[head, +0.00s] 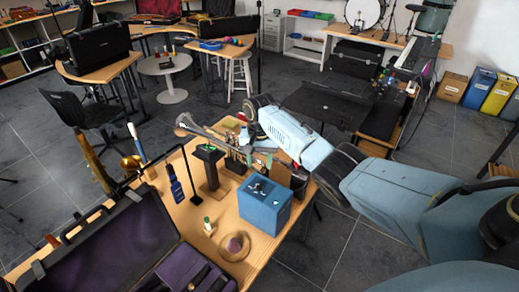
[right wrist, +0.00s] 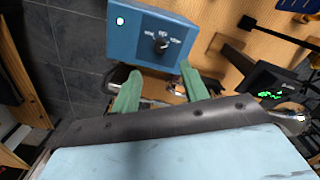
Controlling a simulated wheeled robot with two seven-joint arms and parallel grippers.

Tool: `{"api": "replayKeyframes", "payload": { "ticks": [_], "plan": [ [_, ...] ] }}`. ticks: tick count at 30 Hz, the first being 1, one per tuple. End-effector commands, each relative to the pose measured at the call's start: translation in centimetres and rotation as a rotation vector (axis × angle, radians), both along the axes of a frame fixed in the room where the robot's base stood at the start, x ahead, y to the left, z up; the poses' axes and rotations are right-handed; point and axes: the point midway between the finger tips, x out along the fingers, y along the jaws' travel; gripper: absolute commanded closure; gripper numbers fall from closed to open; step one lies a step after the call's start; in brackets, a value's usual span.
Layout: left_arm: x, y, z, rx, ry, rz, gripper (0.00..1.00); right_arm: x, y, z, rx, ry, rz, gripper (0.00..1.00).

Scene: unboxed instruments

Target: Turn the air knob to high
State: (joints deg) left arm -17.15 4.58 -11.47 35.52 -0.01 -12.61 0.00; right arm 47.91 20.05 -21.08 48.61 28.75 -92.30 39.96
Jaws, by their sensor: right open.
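A blue box (head: 264,206) stands on the wooden table, with a small dark knob (head: 258,187) on its top. My right gripper (head: 262,160) is just behind the box in the head view. Its green fingers (right wrist: 160,68) are apart with nothing between them, short of the knob and not touching it. My left gripper is not in view.
An open dark case (head: 110,245) fills the table's front left. A wooden ring (head: 234,246), a small bottle (head: 208,226) and a dark stand with a green display (head: 209,155) are near the box.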

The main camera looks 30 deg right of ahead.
Motion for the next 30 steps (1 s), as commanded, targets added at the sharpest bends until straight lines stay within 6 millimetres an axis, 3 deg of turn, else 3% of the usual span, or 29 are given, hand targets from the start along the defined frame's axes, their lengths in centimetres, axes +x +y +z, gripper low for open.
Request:
{"api": "replayKeyframes", "payload": {
  "ticks": [3, 10, 26, 30],
  "plan": [
    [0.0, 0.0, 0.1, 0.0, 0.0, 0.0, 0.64, 0.1, 0.0, 2.0, 0.0, -0.003, 0.001, 0.55],
    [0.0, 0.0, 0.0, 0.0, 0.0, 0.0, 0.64, 0.0, 0.0, 3.6, 0.0, -0.001, 0.0, 0.55],
    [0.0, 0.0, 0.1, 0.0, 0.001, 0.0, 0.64, 0.0, 0.1, 3.6, 0.0, 0.0, 0.002, 0.55],
    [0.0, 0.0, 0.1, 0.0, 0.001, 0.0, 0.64, -1.1, 1.2, 1.9, -0.005, -0.003, 0.058, 0.55]
  ]
}}
